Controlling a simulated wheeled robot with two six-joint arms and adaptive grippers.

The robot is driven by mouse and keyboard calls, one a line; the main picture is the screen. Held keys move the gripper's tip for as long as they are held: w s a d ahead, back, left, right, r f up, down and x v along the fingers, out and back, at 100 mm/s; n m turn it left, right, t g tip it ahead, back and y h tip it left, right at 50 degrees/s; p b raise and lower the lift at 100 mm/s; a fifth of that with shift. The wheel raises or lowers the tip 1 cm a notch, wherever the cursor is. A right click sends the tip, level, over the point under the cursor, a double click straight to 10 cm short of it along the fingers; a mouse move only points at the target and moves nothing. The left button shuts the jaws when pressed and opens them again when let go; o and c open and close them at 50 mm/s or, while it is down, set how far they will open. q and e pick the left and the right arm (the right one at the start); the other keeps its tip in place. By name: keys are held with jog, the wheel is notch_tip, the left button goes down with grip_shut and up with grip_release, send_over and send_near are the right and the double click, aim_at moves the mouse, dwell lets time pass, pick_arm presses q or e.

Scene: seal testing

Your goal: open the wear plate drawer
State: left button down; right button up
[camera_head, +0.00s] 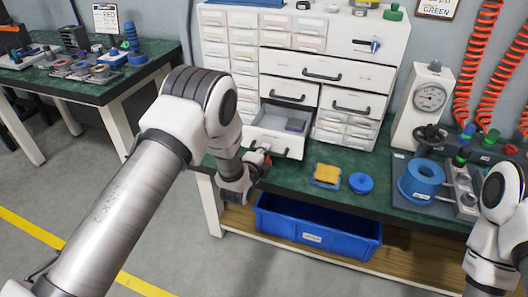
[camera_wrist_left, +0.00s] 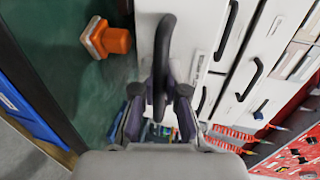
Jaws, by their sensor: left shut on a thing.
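A white drawer (camera_head: 278,138) low in the left part of the cabinet stands pulled out. My left gripper (camera_head: 262,158) is at the drawer's front. In the left wrist view, the fingers of my left gripper (camera_wrist_left: 158,105) are shut on the black drawer handle (camera_wrist_left: 164,50), which passes between them. The drawer's far inside is partly hidden in the head view. Only part of my right arm shows, at the right edge; its gripper is out of view.
The white cabinet (camera_head: 235,45) has other drawers shut. On the green bench are a yellow block in a blue holder (camera_head: 326,174), a blue ring (camera_head: 361,183) and a dial gauge (camera_head: 428,98). An orange piece (camera_wrist_left: 112,40) stands near the handle. A blue bin (camera_head: 318,225) sits below.

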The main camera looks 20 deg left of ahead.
dwell(0.3)
pick_arm(q)
jog(key=c, duration=1.2)
grip_release()
jog(key=v, duration=1.2)
